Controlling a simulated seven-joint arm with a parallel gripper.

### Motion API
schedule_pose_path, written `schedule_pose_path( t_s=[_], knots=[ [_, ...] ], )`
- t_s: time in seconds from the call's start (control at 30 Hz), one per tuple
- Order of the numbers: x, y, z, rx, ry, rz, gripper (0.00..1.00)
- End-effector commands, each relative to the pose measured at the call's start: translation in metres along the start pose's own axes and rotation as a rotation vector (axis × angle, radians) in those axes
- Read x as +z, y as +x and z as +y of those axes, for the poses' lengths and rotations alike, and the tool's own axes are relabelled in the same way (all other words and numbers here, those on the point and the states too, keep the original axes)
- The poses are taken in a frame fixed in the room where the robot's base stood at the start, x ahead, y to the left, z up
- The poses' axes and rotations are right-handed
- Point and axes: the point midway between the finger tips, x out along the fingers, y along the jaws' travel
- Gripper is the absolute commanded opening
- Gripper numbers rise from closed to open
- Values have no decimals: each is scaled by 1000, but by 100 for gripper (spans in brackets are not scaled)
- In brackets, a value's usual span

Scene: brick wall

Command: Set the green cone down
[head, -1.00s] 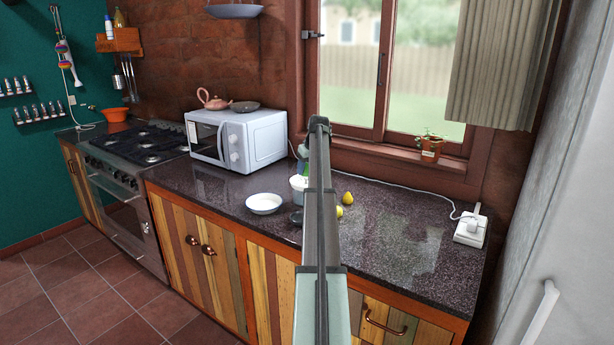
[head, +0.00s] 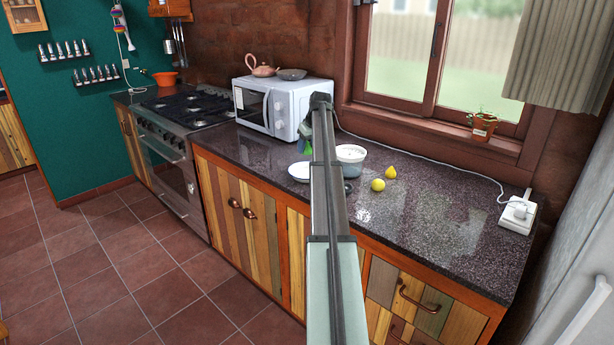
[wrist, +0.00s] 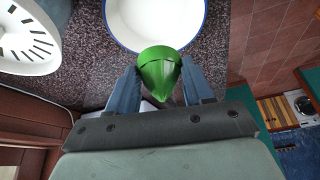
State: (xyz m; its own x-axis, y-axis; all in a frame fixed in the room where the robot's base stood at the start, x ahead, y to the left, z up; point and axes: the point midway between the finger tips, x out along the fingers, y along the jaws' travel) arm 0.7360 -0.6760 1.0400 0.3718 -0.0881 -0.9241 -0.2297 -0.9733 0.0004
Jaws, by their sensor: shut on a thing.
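The green cone (wrist: 160,72) is between the two blue-grey fingers of my gripper (wrist: 162,80), which is shut on it, in the wrist view. A white bowl (wrist: 190,38) with a blue rim lies just beyond the cone there. In the head view my arm hides most of my gripper, and only a bit of green (head: 303,143) shows beside the arm. The white bowl (head: 298,173) shows on the dark counter (head: 440,210), partly behind the arm. I cannot tell the cone's height above the counter.
A white tub (head: 351,153) and two yellow fruits (head: 378,184) are right of the arm. A microwave (head: 275,107) stands behind. A white socket block (head: 518,214) is at the right end. The counter between fruits and block is clear.

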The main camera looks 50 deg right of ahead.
Motion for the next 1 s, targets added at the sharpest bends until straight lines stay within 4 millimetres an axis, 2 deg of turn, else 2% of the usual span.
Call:
schedule_pose_path(
  t_s=[0.17,0.5,0.67,0.9,1.0],
  knots=[
    [3,8,0,-7,-14,-1,22],
    [22,53,0,-7,-15,1,22],
    [26,63,0,-7,-15,0,22],
    [37,88,0,-7,-14,0,22],
    [38,92,0,-7,-14,0,22]
  ],
)
